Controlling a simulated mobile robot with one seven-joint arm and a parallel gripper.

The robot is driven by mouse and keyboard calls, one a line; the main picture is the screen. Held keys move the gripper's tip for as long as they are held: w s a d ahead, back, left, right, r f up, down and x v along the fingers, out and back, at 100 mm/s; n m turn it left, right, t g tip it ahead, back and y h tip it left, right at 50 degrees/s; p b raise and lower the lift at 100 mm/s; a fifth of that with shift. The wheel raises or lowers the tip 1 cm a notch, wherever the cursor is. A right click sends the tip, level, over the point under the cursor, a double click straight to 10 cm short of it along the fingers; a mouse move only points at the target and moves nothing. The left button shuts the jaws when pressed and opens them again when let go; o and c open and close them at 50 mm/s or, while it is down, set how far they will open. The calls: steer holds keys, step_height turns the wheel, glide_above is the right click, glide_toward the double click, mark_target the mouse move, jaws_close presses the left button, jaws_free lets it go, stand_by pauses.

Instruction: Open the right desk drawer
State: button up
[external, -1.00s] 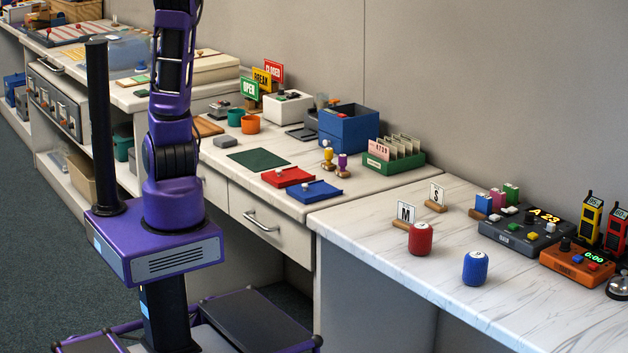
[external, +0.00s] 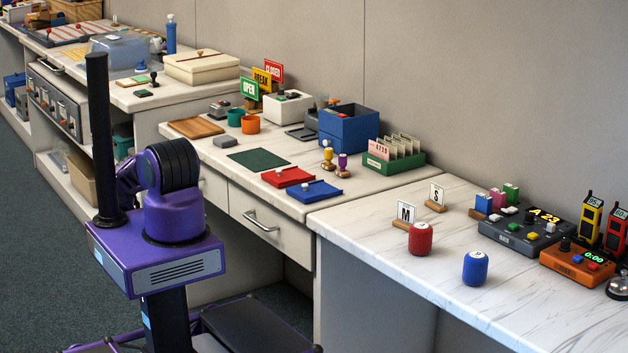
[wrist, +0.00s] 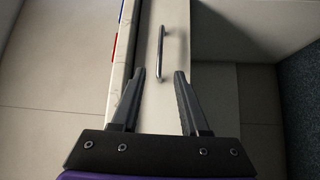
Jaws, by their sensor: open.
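The right desk drawer (external: 285,234) is a pale front with a metal bar handle (external: 261,221), under the desk top in the external view. It looks shut, its front about flush with the desk. In the wrist view, the handle (wrist: 160,54) stands out from the drawer front (wrist: 172,25). My gripper (wrist: 160,76) is open and empty, with its two dark fingers spread. The handle lies just beyond and between the fingertips, and no contact shows. In the external view my gripper is hidden and only part of my arm shows.
A marble-look counter (external: 375,235) adjoins on the right. Open knee space lies beneath the desk.

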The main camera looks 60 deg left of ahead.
mark_target(256, 223)
steer(key=x, duration=1.7)
steer(key=shift+w+d, duration=0.1)
steer(key=shift+w, duration=0.05)
steer(key=shift+c, duration=0.2)
jaws_close()
stand_by(0.7)
